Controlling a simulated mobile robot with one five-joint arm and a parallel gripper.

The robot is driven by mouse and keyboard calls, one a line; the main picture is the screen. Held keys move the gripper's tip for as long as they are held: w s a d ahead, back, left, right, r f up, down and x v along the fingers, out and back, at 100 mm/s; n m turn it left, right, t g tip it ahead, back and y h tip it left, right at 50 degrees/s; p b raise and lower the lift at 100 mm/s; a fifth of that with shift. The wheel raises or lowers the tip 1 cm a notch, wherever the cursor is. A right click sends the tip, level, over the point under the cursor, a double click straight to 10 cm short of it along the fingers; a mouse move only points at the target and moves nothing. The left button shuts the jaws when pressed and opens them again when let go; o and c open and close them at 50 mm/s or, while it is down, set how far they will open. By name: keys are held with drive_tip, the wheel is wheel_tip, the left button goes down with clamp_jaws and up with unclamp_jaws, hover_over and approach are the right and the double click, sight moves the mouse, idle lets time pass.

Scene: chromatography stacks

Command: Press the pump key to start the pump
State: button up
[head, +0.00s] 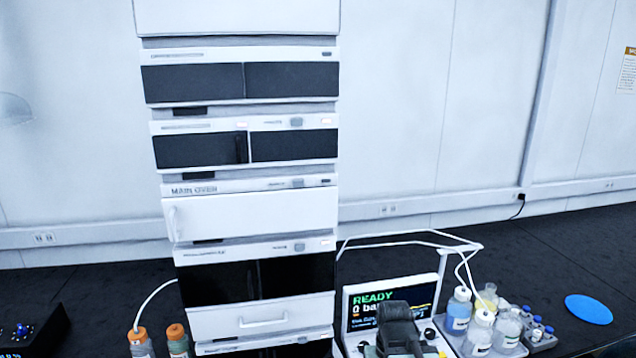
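The pump unit's screen (363,322) stands at the lower middle, right of the instrument stack. It reads READY in green and 0 bar in yellow, with smaller blue text below. My gripper (399,325), a dark shape seen from behind, is in front of the screen's lower right and the panel below it. Its fingertips are not clear, so I cannot tell whether it is open or shut, or whether it touches the panel. Small round controls (430,333) show beside it. I cannot pick out the pump key, which may be hidden behind my gripper.
A tall instrument stack (250,214) stands left of the pump unit. A tray of capped bottles (459,311) with white tubing is close on the right. Orange-capped bottles (177,340) stand at the lower left. A blue disc (588,309) lies on the dark bench at right, with bare bench around it.

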clamp_jaws()
idle(1.6)
